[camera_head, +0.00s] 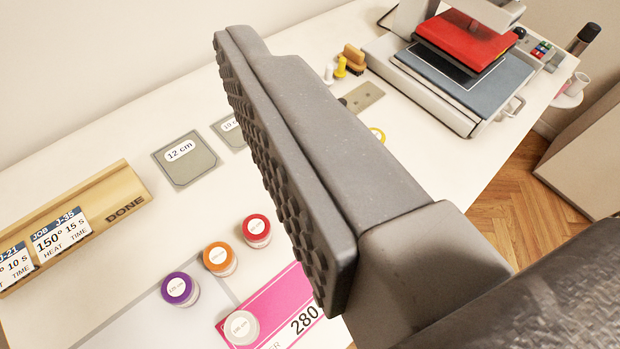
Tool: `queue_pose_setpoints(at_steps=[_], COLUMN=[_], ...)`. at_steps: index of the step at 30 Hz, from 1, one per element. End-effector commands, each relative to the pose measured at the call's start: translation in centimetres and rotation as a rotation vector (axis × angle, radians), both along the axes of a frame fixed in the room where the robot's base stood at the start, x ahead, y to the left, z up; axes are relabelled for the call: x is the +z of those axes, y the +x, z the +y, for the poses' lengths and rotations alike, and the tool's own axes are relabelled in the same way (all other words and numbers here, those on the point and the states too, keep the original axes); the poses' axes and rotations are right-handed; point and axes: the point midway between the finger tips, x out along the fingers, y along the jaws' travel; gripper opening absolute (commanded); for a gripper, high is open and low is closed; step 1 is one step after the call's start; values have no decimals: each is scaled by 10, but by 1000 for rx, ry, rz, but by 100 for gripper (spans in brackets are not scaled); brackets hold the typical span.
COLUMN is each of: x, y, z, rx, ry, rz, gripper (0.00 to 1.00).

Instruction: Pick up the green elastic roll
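I see no green elastic roll in this view; my gripper hides part of the table. One finger of my gripper (290,165) fills the middle of the view, close to the camera. Its ribbed pad faces left, is bare and touches nothing. The other finger is out of view. Left of and below the finger, a purple-topped roll (180,289), an orange-topped roll (219,258) and a red-topped roll (257,230) stand in a slanted row on the white table (95,150). A whitish roll (241,327) stands on a pink card (290,312).
A wooden DONE rack (110,190) with job cards stands at left. A grey "12 cm" plate (187,158) lies behind the rolls. A heat press (455,75), a brush (353,57) and a metal plate (362,97) occupy the back right.

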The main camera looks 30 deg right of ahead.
Motion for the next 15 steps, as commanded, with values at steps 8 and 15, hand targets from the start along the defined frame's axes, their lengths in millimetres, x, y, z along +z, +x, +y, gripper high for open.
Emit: queue_pose_setpoints(at_steps=[8,15], x=[-117,-252], y=[109,148], z=[-25,-73], rx=[-39,-197], ry=[94,137], rz=[51,91], gripper=[71,71])
